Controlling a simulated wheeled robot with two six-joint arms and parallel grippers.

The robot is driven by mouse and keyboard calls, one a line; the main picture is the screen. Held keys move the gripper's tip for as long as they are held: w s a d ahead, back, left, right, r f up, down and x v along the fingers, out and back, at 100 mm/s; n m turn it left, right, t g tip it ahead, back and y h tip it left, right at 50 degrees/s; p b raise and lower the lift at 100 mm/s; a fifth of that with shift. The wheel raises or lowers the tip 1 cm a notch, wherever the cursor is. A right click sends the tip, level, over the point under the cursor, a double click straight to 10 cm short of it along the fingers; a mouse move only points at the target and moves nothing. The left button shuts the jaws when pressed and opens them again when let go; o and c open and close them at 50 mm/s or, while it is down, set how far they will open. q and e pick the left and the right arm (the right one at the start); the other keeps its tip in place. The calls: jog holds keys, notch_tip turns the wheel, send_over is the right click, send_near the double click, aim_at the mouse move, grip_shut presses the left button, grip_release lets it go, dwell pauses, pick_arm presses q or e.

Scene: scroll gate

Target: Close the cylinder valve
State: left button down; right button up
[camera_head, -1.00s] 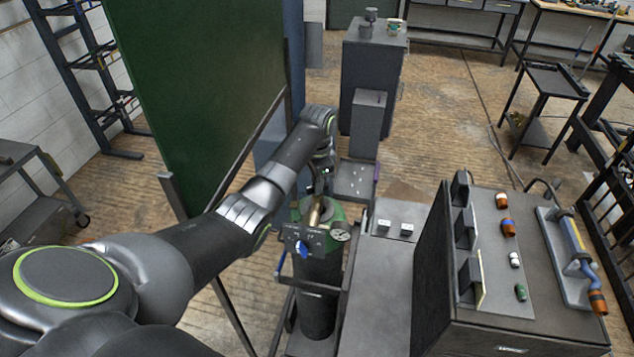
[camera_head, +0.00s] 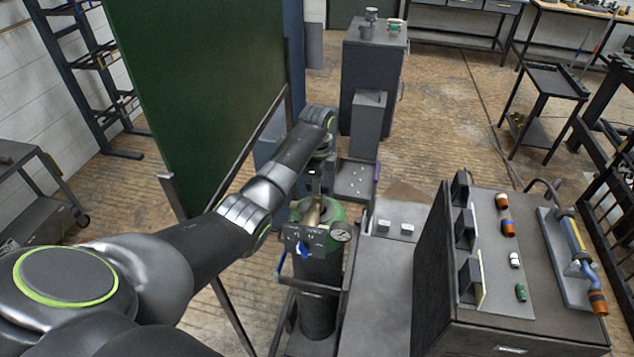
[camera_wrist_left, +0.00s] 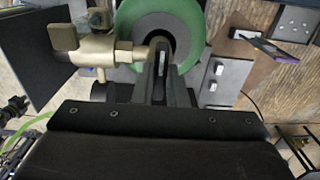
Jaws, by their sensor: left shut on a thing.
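The gas cylinder (camera_head: 318,298) stands upright in a cart, with a dark body and a green shoulder; the green top (camera_wrist_left: 195,38) also fills the upper middle of the left wrist view. The brass valve (camera_head: 312,214) sits on top, partly hidden by my gripper. In the left wrist view a brass fitting (camera_wrist_left: 95,50) with a side handle extends left. My left gripper (camera_head: 315,190) is directly above the valve, and its fingers (camera_wrist_left: 163,58) are shut on the valve's top part, which they mostly hide. My right gripper is not in view.
A green screen (camera_head: 205,95) is close left of my arm. A grey cabinet (camera_head: 370,75) stands behind.

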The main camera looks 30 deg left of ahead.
pick_arm(q)
jog(key=shift+d, duration=0.1)
dwell(0.3)
jog(key=c, duration=1.5)
grip_release()
jog(key=shift+w, duration=0.1)
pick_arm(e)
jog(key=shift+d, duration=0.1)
pick_arm(q)
jog(key=shift+o, duration=0.2)
jog(key=shift+r, duration=0.1)
